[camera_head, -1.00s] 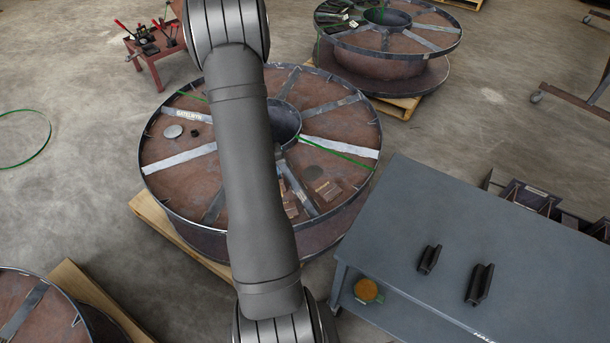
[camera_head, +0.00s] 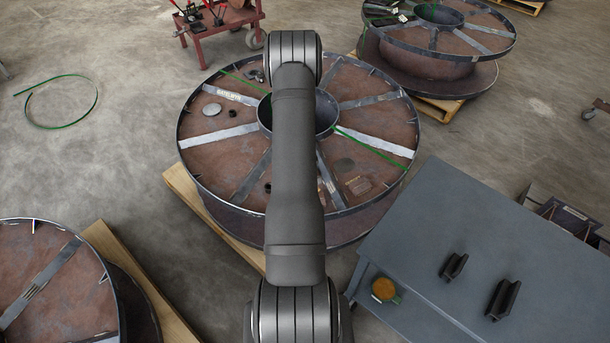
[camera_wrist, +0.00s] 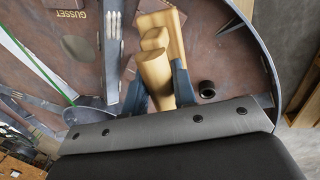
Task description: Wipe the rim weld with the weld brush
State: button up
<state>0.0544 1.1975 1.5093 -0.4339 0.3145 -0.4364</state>
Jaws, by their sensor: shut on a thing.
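The weld brush (camera_wrist: 154,70) shows in the wrist view as pale wooden parts between two dark blue fingers. My gripper (camera_wrist: 159,82) is shut on it, above the brown face of a reel. The brush's bristles are not visible. The large steel reel (camera_head: 235,165) lies flat in the middle of the head view, with a thin raised rim (camera_head: 416,130). The rim also curves along the right of the wrist view (camera_wrist: 262,45), to the right of the brush. I cannot make out the weld bead, or whether the brush touches anything. In the head view my arm hides the gripper.
A black ring (camera_wrist: 207,89) lies right of the brush. Grey spokes and a green strap (camera_head: 370,147) cross the reel. A grey bench (camera_head: 450,220) stands at the right, another reel (camera_head: 45,265) at the lower left. A red cart (camera_head: 215,22) stands at the back.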

jog(key=shift+f, duration=2.75)
jog(key=shift+d+f, duration=0.4)
jog(key=shift+f, duration=0.1)
jog(key=shift+c, duration=0.4)
jog(key=shift+d+f, duration=0.15)
jog(key=shift+d, duration=0.55)
jog(key=shift+w+d, duration=0.2)
jog(key=shift+d, duration=2.45)
jog(key=shift+s+a, duration=0.2)
jog(key=shift+a, duration=3.6)
jog(key=shift+r, duration=4.05)
